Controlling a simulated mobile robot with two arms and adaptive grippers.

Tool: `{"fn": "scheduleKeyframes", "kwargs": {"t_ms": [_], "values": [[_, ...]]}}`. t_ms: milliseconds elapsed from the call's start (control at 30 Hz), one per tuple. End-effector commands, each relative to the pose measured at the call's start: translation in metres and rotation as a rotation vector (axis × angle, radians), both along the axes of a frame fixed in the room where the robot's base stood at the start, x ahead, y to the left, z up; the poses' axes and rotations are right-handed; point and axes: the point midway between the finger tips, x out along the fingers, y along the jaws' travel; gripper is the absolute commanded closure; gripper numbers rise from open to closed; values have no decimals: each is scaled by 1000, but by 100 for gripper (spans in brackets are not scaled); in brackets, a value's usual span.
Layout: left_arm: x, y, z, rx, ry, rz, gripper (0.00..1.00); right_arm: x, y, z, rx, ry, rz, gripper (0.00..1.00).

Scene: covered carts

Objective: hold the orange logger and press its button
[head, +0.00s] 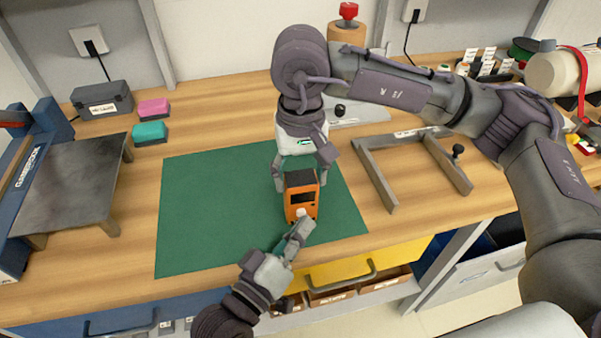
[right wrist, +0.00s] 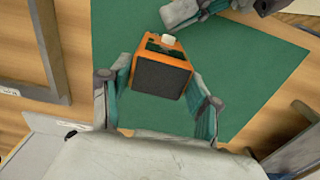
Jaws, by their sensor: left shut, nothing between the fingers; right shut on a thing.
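The orange logger (head: 301,197) stands on the green mat (head: 205,215), near its front edge. It has a dark screen and a pale button (head: 302,212) low on its front. My right gripper (head: 297,181) comes from above and is shut on the logger's sides. The right wrist view shows the logger (right wrist: 163,68) and its pale button (right wrist: 168,39) beyond the right gripper (right wrist: 160,95). My left gripper (head: 302,226) is shut and empty, its tips close to the button. I cannot tell whether they touch it. The left gripper also shows in the right wrist view (right wrist: 178,14).
A blue-edged grey platform (head: 70,185) stands at the left. Pink (head: 153,107) and teal (head: 149,131) blocks sit by a grey box (head: 102,98) at the back. The mat's left part is clear.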

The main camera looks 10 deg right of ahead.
Motion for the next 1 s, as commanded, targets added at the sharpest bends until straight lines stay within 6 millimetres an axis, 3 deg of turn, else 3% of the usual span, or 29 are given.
{"fn": "scheduleKeyframes", "kwargs": {"t_ms": [1000], "values": [[9,0,0,1,-1,2,100,0,0,0,0,2,1,100]]}}
